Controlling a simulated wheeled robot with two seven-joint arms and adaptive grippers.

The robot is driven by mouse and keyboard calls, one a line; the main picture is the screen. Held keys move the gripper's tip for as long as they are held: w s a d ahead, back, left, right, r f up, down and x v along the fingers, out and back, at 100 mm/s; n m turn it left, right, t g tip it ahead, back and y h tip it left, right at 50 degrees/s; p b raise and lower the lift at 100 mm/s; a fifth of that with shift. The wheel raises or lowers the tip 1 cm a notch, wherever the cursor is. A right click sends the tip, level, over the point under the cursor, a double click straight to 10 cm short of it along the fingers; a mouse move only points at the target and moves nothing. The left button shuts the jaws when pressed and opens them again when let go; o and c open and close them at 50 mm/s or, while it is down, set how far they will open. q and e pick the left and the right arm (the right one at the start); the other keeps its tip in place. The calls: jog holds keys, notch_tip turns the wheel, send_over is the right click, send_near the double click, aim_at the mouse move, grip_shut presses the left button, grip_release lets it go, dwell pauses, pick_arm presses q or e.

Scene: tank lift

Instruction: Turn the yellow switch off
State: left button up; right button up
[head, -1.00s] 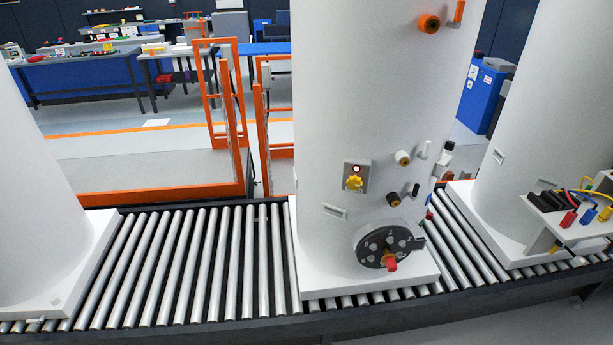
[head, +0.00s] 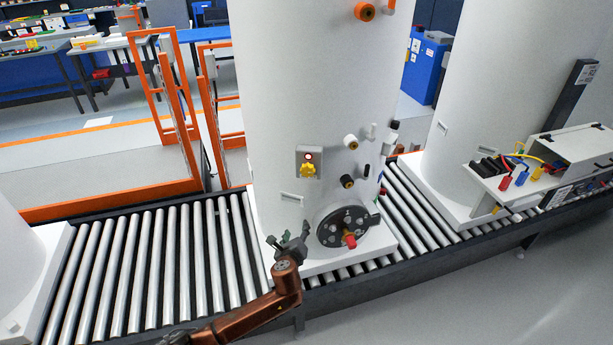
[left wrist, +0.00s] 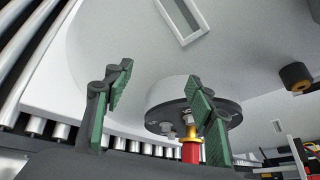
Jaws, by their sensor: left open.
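The yellow switch (head: 307,170) is a knob on a small grey box with a red lamp above it, on the front of the middle white tank (head: 310,60). My left gripper (head: 287,245) is below and to the left of the switch, near the tank's foot, open and empty. In the left wrist view, its two green-padded fingers (left wrist: 158,105) stand apart, with the tank wall beyond. The switch is not in the left wrist view. My right gripper is not in view.
A black round flange (head: 327,232) with a red-tipped valve (head: 350,240) sits right of my left gripper. Black and orange fittings (head: 347,181) stick out right of the switch. The tank stands on a roller conveyor (head: 160,265). Orange frames (head: 165,90) stand behind.

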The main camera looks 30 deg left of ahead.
aim_at(307, 172)
pick_arm(q)
jog(key=s+d+r+m+t+y, duration=0.1)
jog(key=d+r+m+t, duration=0.1)
jog(key=r, duration=1)
jog(key=s+d+r+m+t+y, duration=0.1)
jog(key=d+r+m+t, duration=0.15)
jog(key=r, duration=0.85)
jog(key=shift+g, duration=0.25)
jog(key=x, duration=0.7)
jog(key=shift+w+r, duration=0.1)
jog(key=shift+w, duration=0.3)
jog(key=c, duration=1.2)
